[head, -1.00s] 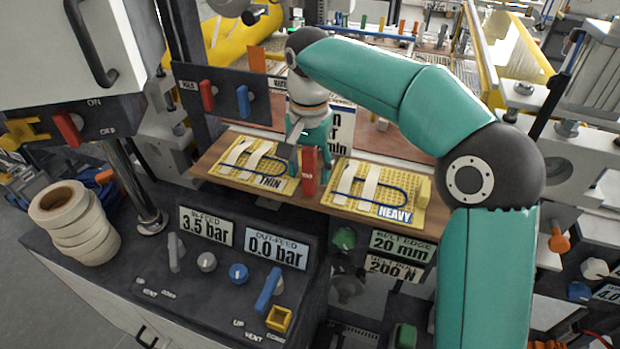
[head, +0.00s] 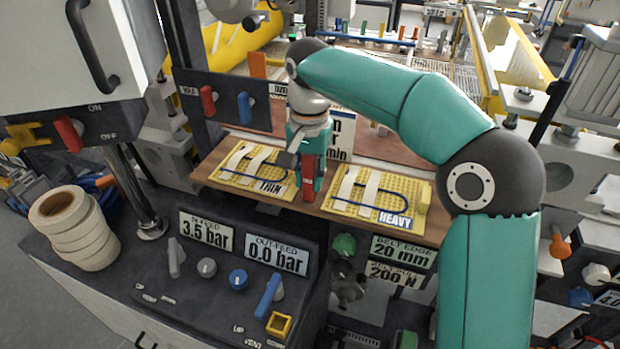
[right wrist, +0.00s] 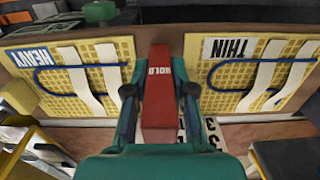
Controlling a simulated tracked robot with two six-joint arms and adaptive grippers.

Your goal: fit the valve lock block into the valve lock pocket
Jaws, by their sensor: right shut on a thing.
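The red block (head: 308,166), marked HOLD, stands between the two yellow mesh boards and is taken here as the valve lock block. In the right wrist view it shows as a long red block (right wrist: 160,88) between the two fingers. My right gripper (right wrist: 159,98) is shut on it; in the head view the teal gripper (head: 309,150) hides part of it. Whether the block touches the wooden shelf cannot be told. A yellow square frame (head: 280,323) on the front console looks like the valve lock pocket. My left gripper is not in view.
The THIN board (head: 232,178) and HEAVY board (head: 345,205) lie on either side of the block on the wooden shelf (head: 208,168). A blue lever (head: 269,296) rises beside the yellow frame. Tape rolls (head: 62,215) stand at the console's left.

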